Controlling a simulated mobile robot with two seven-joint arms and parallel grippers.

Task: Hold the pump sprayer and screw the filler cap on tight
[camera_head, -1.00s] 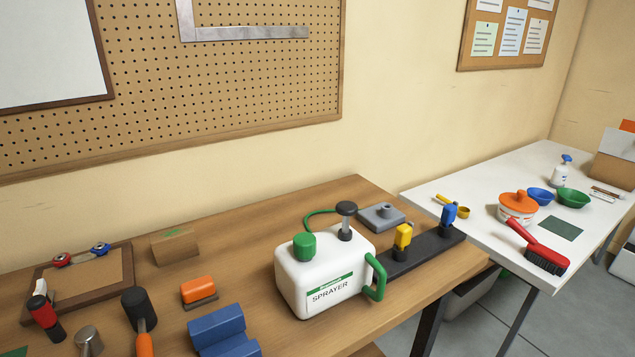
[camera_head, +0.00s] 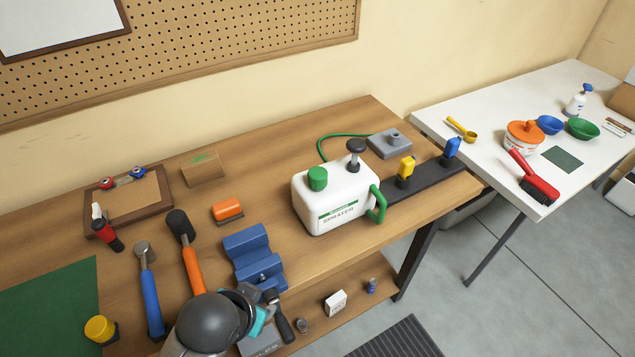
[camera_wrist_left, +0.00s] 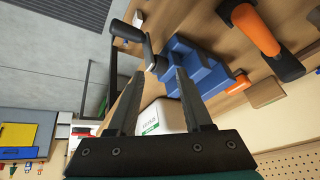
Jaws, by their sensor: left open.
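The white pump sprayer (camera_head: 335,203) stands upright on the wooden bench in the head view, with a green handle at its right side and a black pump knob on top. A green filler cap (camera_head: 317,178) sits on its top left; how tight it is cannot be told. My left gripper (camera_head: 258,318) is low in the head view, left of and nearer than the sprayer, and apart from it. In the left wrist view its two fingers (camera_wrist_left: 160,75) are spread and empty, with part of the sprayer (camera_wrist_left: 162,118) showing beyond them. My right gripper is not in view.
A blue vise (camera_head: 252,255) stands between my left gripper and the sprayer. A mallet (camera_head: 190,262), a hammer (camera_head: 150,300) and an orange-topped block (camera_head: 227,209) lie to the left. A black rack (camera_head: 425,182) stands right of the sprayer.

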